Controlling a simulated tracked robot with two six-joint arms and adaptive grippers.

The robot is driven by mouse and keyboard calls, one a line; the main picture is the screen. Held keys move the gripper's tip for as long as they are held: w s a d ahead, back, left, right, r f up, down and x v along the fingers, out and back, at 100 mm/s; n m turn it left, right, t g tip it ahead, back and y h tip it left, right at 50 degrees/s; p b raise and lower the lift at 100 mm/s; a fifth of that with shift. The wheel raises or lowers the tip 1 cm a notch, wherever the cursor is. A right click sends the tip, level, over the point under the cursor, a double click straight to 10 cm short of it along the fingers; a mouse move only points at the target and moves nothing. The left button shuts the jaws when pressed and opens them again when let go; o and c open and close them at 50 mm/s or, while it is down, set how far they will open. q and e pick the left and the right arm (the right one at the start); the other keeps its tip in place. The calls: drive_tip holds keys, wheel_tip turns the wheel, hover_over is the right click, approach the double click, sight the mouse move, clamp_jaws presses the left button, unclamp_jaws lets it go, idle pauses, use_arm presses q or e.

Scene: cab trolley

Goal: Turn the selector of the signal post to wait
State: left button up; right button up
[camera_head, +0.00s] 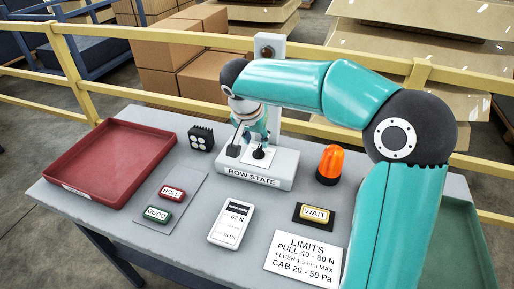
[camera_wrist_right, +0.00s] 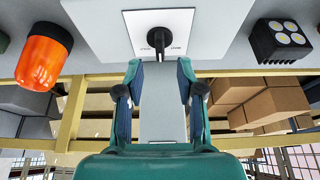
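The signal post stands at the back of the table, with a white base (camera_head: 254,177) labelled ROW STATE and an upright (camera_head: 270,48) with a dark lamp. Its selector (camera_head: 258,154) is a small black knob on a white plate, partly hidden by my right gripper (camera_head: 248,138). The knob shows just beyond the fingertips, without visible contact. My left gripper is out of view.
An orange beacon (camera_head: 329,164) stands right of the base and a black lamp block (camera_head: 201,137) left. A red tray (camera_head: 112,158), HOLD button (camera_head: 172,194), GOOD button (camera_head: 157,214), handheld meter (camera_head: 231,223), WAIT button (camera_head: 314,215) and limits card (camera_head: 303,258) lie around.

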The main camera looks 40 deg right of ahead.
sight(259, 149)
drive_tip(key=shift+x, duration=2.65)
